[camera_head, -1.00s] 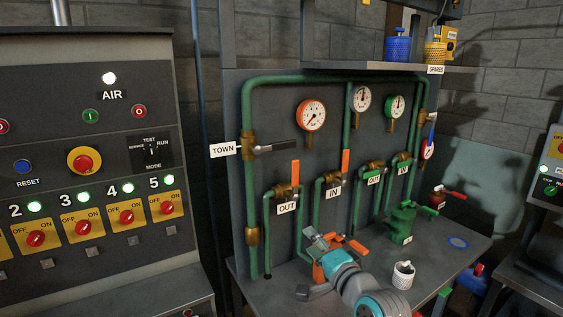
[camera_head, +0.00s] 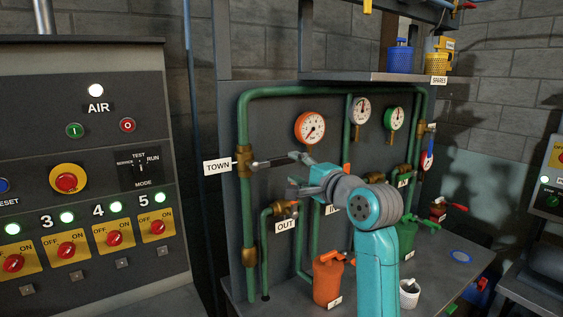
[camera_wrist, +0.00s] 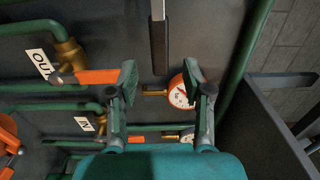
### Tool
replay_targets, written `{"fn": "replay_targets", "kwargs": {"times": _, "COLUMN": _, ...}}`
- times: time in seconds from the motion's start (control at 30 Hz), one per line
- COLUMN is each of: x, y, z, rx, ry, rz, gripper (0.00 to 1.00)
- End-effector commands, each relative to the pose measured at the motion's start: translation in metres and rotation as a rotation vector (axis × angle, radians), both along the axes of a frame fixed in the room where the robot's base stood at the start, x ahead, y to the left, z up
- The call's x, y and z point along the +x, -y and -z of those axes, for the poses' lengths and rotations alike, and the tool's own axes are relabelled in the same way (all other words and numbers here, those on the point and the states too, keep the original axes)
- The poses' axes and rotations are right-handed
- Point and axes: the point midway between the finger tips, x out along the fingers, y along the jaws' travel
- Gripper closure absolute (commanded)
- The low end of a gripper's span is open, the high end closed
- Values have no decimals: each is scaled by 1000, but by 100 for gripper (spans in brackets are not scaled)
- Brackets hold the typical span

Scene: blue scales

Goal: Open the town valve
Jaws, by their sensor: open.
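The town valve (camera_head: 244,161) is a brass valve on the green pipe at the left of the pipe board, beside a white TOWN label (camera_head: 217,167). Its dark lever handle (camera_head: 272,163) points right, across the pipe. My gripper (camera_head: 293,172) is open near the free end of this lever. In the wrist view the lever (camera_wrist: 158,45) comes down from the top, and its end lies between my two spread fingers (camera_wrist: 161,78) in the picture. Contact cannot be made out. My arm hides part of the valves behind it.
The OUT valve (camera_head: 279,209) is just below my gripper; its orange handle (camera_wrist: 97,76) is close to one finger in the wrist view. Gauges (camera_head: 310,128) sit above right. An orange can (camera_head: 327,280) and a white cup (camera_head: 409,293) stand on the bench.

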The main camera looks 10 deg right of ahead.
Motion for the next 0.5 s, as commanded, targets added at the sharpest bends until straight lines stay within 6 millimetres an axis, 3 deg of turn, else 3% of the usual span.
{"fn": "replay_targets", "kwargs": {"times": 0.2, "x": 37, "y": -13, "z": 0, "rx": 1, "ry": -1, "rz": 0, "gripper": 50}}
{"fn": "replay_targets", "kwargs": {"times": 0.5, "x": 65, "y": -21, "z": 0, "rx": 0, "ry": 0, "rz": 1, "gripper": 50}}
